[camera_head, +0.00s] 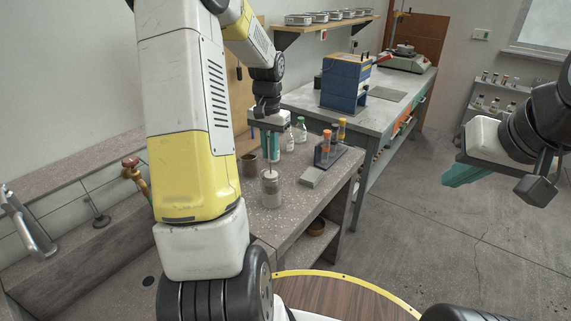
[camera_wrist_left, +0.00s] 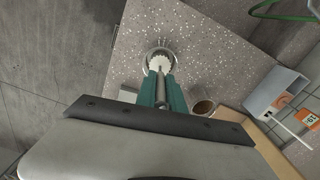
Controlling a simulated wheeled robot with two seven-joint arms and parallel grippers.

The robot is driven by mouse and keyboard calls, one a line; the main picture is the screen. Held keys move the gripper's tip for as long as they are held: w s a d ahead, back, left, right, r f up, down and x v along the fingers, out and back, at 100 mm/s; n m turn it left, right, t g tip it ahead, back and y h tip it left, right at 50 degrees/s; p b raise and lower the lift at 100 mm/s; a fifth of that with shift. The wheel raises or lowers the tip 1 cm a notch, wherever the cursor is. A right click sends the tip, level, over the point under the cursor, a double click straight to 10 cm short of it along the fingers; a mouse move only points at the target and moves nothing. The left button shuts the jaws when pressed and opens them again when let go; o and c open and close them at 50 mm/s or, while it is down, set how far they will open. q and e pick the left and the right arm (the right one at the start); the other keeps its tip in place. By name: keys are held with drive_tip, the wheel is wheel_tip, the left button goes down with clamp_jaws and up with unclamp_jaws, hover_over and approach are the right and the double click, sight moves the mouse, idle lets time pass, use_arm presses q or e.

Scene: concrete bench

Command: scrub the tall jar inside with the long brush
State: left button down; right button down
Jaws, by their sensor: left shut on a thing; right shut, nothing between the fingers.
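The tall jar (camera_head: 272,194) is a clear glass cylinder standing upright near the front of the concrete bench. In the left wrist view the jar's round rim (camera_wrist_left: 147,54) shows from above. My left gripper (camera_head: 269,152) is above the jar, its teal fingers shut on the long brush (camera_head: 269,169), which points down. In the left wrist view the pale bristles of the brush (camera_wrist_left: 159,63) show within the rim; how deep they sit is unclear. My left gripper (camera_wrist_left: 162,90) hides part of the handle there. My right gripper (camera_head: 467,174) is shut and empty, off to the right over the floor.
A brown cup (camera_head: 249,166) stands left of the jar. Small bottles (camera_head: 288,139), a tube rack (camera_head: 327,154) and a grey block (camera_head: 313,178) stand behind and right. A sink with a tap (camera_head: 30,228) is at left. A blue box (camera_head: 344,84) stands on the far bench.

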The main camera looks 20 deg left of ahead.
use_arm(q)
drive_tip(key=shift+f, duration=1.9)
drive_tip(key=shift+r, duration=6.75)
drive_tip(key=shift+s, duration=0.1)
